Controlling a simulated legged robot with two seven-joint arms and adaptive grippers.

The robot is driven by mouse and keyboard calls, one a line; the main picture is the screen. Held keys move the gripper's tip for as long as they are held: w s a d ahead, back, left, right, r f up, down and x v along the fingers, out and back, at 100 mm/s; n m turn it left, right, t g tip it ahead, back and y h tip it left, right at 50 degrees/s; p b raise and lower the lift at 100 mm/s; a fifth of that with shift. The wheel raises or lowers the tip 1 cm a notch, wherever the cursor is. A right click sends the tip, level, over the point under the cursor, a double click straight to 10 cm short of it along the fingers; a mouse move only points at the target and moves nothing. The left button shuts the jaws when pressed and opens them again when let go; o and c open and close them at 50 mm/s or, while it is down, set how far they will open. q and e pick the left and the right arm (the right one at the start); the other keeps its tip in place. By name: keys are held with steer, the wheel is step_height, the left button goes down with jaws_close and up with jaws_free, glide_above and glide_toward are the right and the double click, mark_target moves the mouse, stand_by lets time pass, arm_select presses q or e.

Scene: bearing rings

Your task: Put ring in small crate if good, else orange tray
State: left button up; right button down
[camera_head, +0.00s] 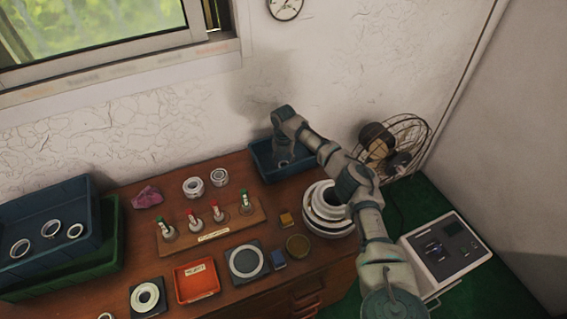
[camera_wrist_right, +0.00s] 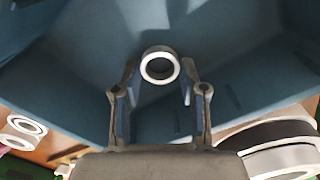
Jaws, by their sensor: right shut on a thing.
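My right gripper (camera_head: 284,160) reaches down into the small blue crate (camera_head: 262,172) at the back of the table. In the right wrist view, my right gripper (camera_wrist_right: 160,85) is shut on a pale metal ring (camera_wrist_right: 175,67) held at its fingertips. The blue crate walls (camera_wrist_right: 75,75) surround the ring there; I cannot tell whether the ring touches the crate floor. The orange tray (camera_head: 182,294) with a white label lies at the front of the table, clear of the gripper. My left gripper is not in view.
A larger blue crate (camera_head: 30,272) with several rings stands at the left. A wooden stand (camera_head: 205,238) with several gauges is mid-table. White stacked rings (camera_head: 325,220) stand beside my right forearm. A fan (camera_head: 400,145) and a grey instrument (camera_head: 445,250) are at the right.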

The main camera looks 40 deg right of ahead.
steer(key=shift+a+r, duration=0.1)
steer(key=shift+a, duration=1.15)
steer(key=c, duration=0.7)
jaws_free()
steer(key=shift+d, duration=0.3)
steer(key=shift+c, duration=0.2)
steer(key=shift+o, duration=0.5)
steer(key=shift+d+f, duration=0.25)
steer(key=shift+d, duration=0.05)
steer(key=shift+d+f, duration=0.15)
steer(key=shift+d, duration=0.25)
steer(key=shift+a+r, duration=0.2)
steer(key=shift+r, duration=0.15)
steer(key=r, duration=0.2)
steer(key=a+r+p, duration=0.1)
steer(key=r, duration=0.2)
steer(key=shift+w+a+r, duration=0.1)
steer(key=shift+r, duration=0.2)
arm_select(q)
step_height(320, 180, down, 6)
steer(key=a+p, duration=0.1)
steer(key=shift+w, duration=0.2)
arm_select(e)
step_height(320, 180, up, 7)
steer(key=shift+f, duration=0.15)
steer(key=shift+d, duration=0.2)
